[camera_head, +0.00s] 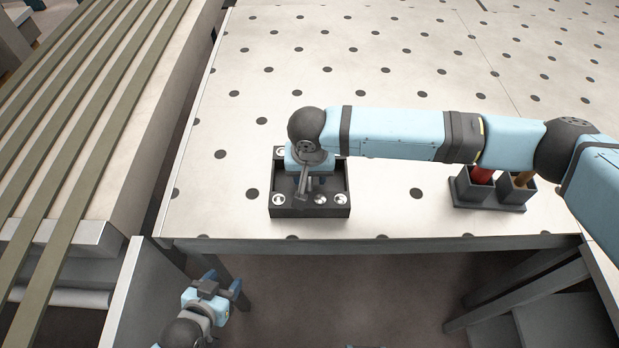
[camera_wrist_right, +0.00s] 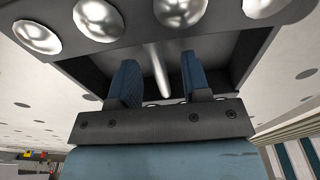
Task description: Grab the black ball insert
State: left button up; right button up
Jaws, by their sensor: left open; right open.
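The black ball insert (camera_head: 340,211), a dark open box with several shiny silver balls along its edges, sits on the white table near its front edge. My right gripper (camera_head: 312,186) is over it, pointing down, and its arm hides part of the box. In the right wrist view, the blue fingers of my right gripper (camera_wrist_right: 157,68) are apart over the recess of the insert (camera_wrist_right: 222,25). A thin silver rod (camera_wrist_right: 157,73) shows between them, and contact cannot be told. My left gripper (camera_head: 222,286) is open and empty, low in front of the table.
A dark double holder (camera_head: 490,207) with a red and a tan handle stands to the right on the table, below my right arm. The white table (camera_head: 350,60) with dark round spots is otherwise clear. A slatted conveyor-like bed (camera_head: 75,130) runs along the left.

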jog(key=shift+f+p, duration=0.2)
jog(key=shift+p, duration=0.2)
dwell(0.4)
grip_shut()
